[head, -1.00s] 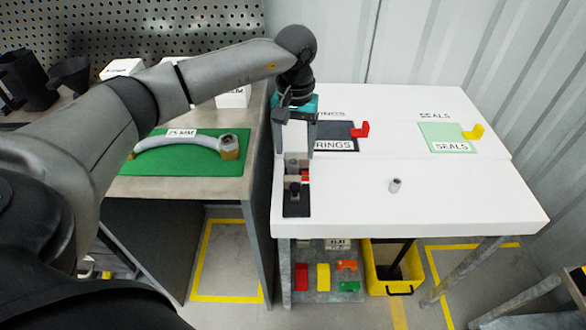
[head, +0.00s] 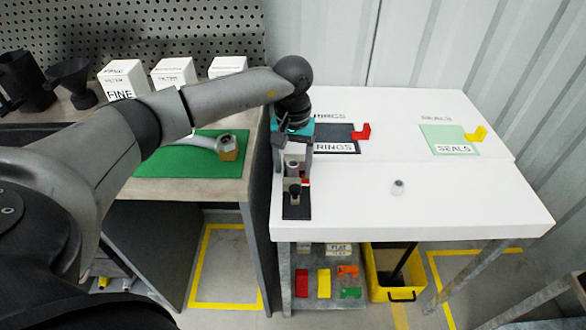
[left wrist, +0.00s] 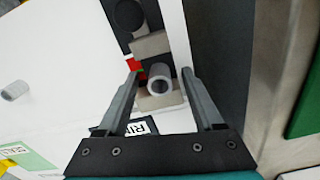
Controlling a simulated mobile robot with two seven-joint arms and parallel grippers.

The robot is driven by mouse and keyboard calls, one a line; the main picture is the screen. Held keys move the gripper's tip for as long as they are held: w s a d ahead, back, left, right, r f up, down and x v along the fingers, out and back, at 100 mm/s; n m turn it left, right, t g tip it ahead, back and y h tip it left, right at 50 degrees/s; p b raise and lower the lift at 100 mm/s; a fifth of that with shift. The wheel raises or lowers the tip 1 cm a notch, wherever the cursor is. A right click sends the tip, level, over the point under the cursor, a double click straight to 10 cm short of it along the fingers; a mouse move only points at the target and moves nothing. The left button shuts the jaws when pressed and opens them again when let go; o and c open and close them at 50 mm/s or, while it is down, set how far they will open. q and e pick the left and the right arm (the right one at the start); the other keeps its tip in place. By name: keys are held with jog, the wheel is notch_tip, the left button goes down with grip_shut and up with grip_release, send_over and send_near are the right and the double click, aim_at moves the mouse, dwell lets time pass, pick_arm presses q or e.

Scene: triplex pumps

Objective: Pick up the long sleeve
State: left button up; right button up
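My left gripper (head: 296,160) points down over the near left corner of the white table (head: 350,210). In the left wrist view the left gripper (left wrist: 161,68) is open. A grey hollow sleeve (left wrist: 160,80) shows between its fingers, with a gap on each side. This sleeve stands at a small fixture with grey blocks, a red part and a dark base (head: 297,212). A second grey sleeve (head: 397,187) stands alone on the white table; it also shows in the left wrist view (left wrist: 15,90). I cannot tell for sure which one is longer. My right gripper is not in view.
A dark RINGS mat (head: 335,146) with a red holder (head: 361,132) and a green SEALS mat (head: 440,135) with a yellow holder (head: 476,134) lie farther back. A workbench with a green mat (head: 185,165) is at left. The white table's front right is clear.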

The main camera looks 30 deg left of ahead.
pick_arm(q)
grip_shut()
dwell(0.3)
jog(key=shift+r, duration=0.1)
